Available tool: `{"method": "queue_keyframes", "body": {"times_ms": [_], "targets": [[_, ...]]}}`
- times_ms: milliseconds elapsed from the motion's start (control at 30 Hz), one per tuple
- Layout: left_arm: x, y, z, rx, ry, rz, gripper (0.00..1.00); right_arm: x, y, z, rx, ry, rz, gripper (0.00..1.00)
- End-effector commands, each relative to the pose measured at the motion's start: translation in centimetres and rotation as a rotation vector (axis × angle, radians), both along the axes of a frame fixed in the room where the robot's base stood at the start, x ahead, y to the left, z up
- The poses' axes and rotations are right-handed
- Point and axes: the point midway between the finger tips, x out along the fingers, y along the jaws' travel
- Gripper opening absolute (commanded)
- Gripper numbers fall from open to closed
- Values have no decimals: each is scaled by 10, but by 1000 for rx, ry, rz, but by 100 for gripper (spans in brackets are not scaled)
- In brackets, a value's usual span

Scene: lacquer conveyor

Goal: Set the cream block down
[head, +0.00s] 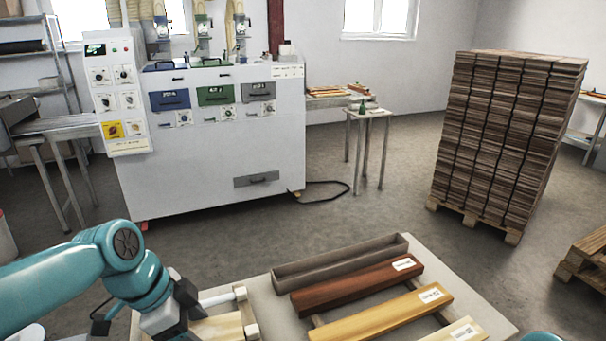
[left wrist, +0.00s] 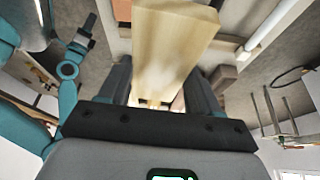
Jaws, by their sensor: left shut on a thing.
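The cream block (left wrist: 170,45) is pale wood and sits between the two dark fingers of my left gripper (left wrist: 158,95), which is shut on it. In the head view my left gripper (head: 178,312) is at the bottom left, over the near left edge of the pale table (head: 262,305). A pale wooden piece (head: 222,329) shows just right of it, partly hidden by the gripper. Whether the block touches a surface beneath is not clear. My right gripper is not in view.
On the table lie a grey trough (head: 340,264), a red-brown bar (head: 355,285), a yellow bar (head: 385,313) and a pale labelled bar (head: 462,332). A white rod with small wooden end pieces (head: 240,293) is close to my left gripper. A white machine (head: 215,150) stands beyond clear floor.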

Motion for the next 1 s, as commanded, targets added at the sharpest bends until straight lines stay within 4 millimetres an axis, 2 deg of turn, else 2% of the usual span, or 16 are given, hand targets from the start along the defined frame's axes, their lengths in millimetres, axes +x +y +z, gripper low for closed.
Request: {"method": "queue_keyframes", "body": {"times_ms": [67,200,400,533,700,1000], "targets": [[-1,-5,-25,-1,10,-20,24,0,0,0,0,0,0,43],[8,-6,-60,2,7,136,24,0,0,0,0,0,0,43],[25,-6,-89,1,2,451,24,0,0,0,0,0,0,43],[37,-6,-99,2,-2,652,24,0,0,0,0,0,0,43],[50,-6,-101,0,-3,890,24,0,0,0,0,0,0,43],[62,-8,-97,0,-2,1157,24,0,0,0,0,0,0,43]]}}
